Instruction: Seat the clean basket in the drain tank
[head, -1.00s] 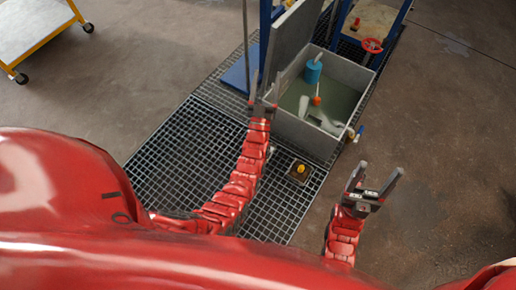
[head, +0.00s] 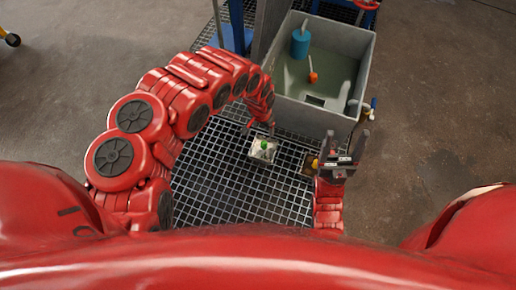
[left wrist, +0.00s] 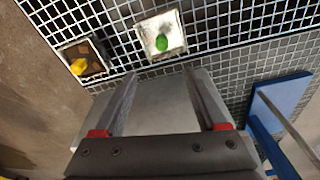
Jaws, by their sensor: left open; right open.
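The pale square basket with a green knob (head: 263,149) sits on the floor grating. In the left wrist view the pale basket (left wrist: 158,36) lies beyond my open fingertips, apart from them. A dark brown basket with a yellow knob (head: 309,163) is to its right, partly hidden by my right gripper; it also shows in the left wrist view (left wrist: 83,62). My left gripper (head: 262,127) is empty above the grating, near the tank's front left corner. The grey tank (head: 305,118) stands open with greenish liquid. My right gripper (head: 342,148) is open and empty in front of the tank.
A blue cylinder (head: 299,43) and an orange float (head: 313,77) are inside the tank. Open concrete floor (head: 440,120) lies right.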

